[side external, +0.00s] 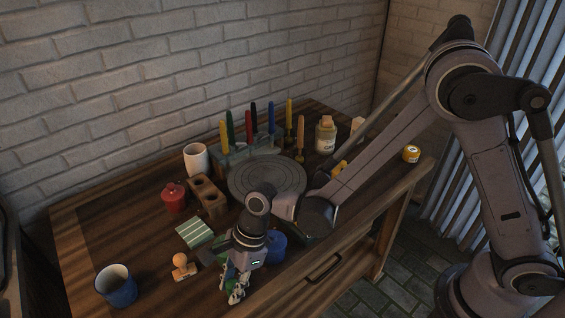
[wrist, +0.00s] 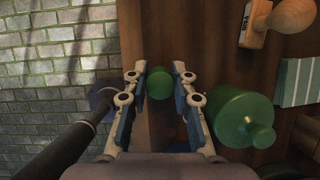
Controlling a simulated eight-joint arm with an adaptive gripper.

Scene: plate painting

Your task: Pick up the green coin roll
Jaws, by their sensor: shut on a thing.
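The green coin roll (wrist: 159,84) shows in the wrist view as a small green round end between my fingers. My gripper (wrist: 160,76) is shut on it, one finger on each side. In the side external view my gripper (side external: 236,288) points down near the front edge of the table, and the roll is mostly hidden by the fingers. I cannot tell whether the roll touches the table.
A green lidded jar (wrist: 238,117) stands just right of my fingers in the wrist view. A wooden stamp (side external: 183,266), a striped green block (side external: 194,233), a blue mug (side external: 117,286) and a blue jar (side external: 276,246) are nearby. The turntable (side external: 266,170) lies behind.

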